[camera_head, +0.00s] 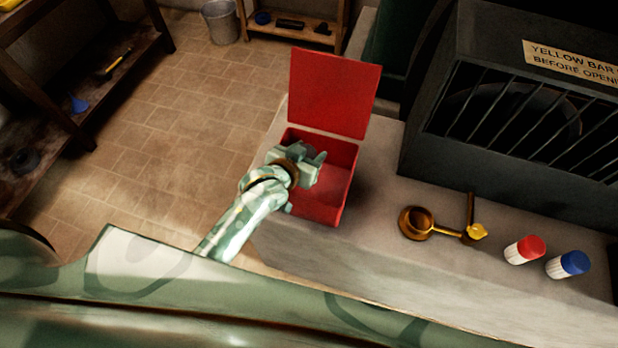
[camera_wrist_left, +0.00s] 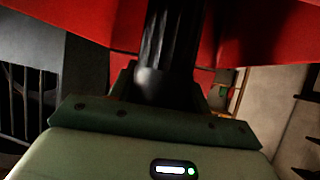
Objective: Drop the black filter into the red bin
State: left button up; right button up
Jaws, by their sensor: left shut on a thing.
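The red bin (camera_head: 337,207) stands open on the stone counter, with its red lid (camera_head: 333,92) raised at the back. My left gripper (camera_head: 314,166) is over the bin's opening, toward its left side. In the left wrist view it is shut on the black filter (camera_wrist_left: 170,45), a dark ribbed cylinder, with red bin surfaces (camera_wrist_left: 85,20) behind it. How deep the filter is relative to the bin's rim cannot be told. My right gripper is out of view.
A brass tool (camera_head: 416,223), a red-capped container (camera_head: 525,250) and a blue-capped one (camera_head: 568,264) are on the counter (camera_head: 380,265). Left of the counter, the tiled floor (camera_head: 190,110) is clear.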

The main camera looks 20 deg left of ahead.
pick_arm(q)
jog(key=o, duration=1)
jog(key=shift+o, duration=0.6)
jog(key=shift+s+a+r, duration=0.1)
jog(key=shift+s+r, duration=0.2)
jog(key=shift+s, duration=0.05)
jog(key=p+v, duration=0.4)
jog(key=v, duration=1.1)
jog(key=shift+s, duration=0.3)
